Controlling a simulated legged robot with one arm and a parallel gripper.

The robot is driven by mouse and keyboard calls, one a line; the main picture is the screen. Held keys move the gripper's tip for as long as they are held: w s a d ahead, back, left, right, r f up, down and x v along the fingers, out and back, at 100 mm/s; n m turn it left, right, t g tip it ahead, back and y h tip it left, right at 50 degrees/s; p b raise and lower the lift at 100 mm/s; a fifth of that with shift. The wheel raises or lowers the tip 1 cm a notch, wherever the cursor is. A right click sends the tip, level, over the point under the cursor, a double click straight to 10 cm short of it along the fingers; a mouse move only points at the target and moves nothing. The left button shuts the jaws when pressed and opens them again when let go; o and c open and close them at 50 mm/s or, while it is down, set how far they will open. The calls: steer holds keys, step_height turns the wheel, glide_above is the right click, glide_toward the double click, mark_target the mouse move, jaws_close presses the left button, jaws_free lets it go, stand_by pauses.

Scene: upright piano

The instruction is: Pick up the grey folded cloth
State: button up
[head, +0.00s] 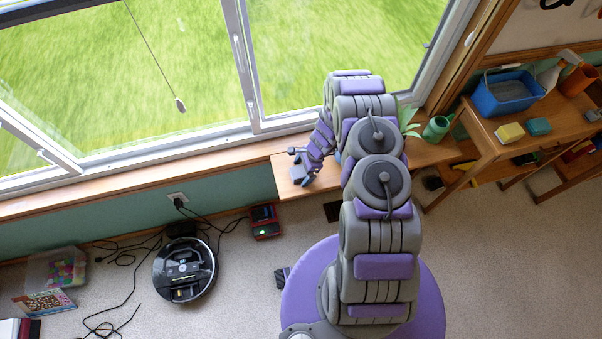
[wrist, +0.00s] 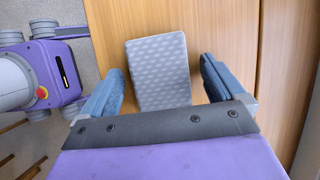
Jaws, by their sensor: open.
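The grey folded cloth (wrist: 158,62) is a flat, light grey rectangle with a pale pattern. It lies on a wooden surface (wrist: 222,28) in the wrist view. My gripper (wrist: 161,80) is open, with one blue-grey finger to the left of the cloth and one to the right. The cloth's near part reaches between the fingers, and nothing is gripped. I cannot tell how high the fingers are above the wood. In the head view my gripper (head: 303,166) is over the left end of a low wooden bench (head: 323,184) under the window. I cannot clearly make out the cloth there.
A green watering can (head: 437,128) stands at the bench's right part. To the right is a wooden shelf unit with a blue bin (head: 507,93) and sponges (head: 510,133). A robot vacuum (head: 185,270), cables and a clear tub (head: 58,268) are on the carpet at left.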

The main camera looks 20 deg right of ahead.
mark_target(299, 174)
steer(key=c, duration=1)
steer(key=shift+c, duration=0.2)
steer(key=shift+r, duration=0.45)
steer(key=r, duration=0.1)
steer(key=s+r+p, duration=0.1)
steer(key=r, duration=0.1)
steer(key=shift+a, duration=0.1)
steer(key=s+a+r, duration=0.1)
steer(key=s+a, duration=0.1)
steer(key=s, duration=1.2)
steer(key=shift+s+a+p, duration=0.35)
steer(key=shift+r, duration=0.1)
